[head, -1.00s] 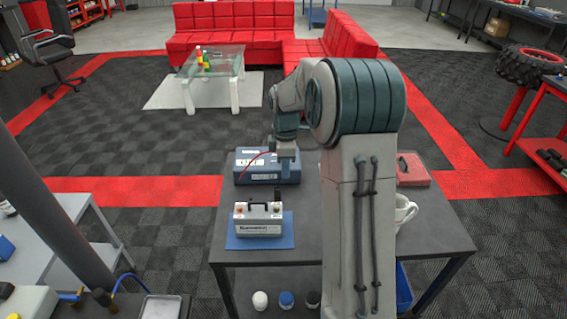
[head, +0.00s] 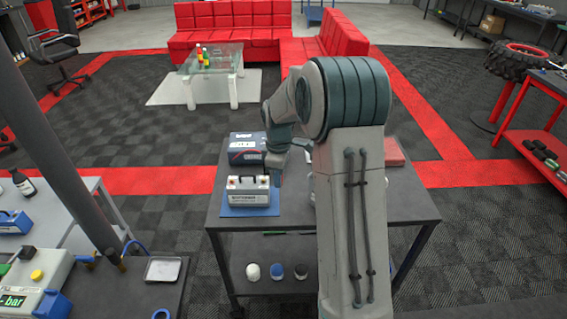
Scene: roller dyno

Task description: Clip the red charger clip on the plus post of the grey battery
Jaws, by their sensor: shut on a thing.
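The grey battery (head: 247,197) stands upright on a blue mat (head: 250,211) on the dark table, with a black handle on top. My gripper (head: 275,181) points down at the battery's right end, close to the post there. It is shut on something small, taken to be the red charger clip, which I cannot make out. Whether the clip touches the post cannot be told, nor can the plus mark be read. The dark charger box (head: 245,145) stands just behind the battery. My arm hides the table right of the battery.
A red box (head: 394,152) lies at the table's back right, partly behind my arm. Several small pots, one of them white (head: 253,272), stand on the shelf below. A bench with a grey tray (head: 163,270) is at the left.

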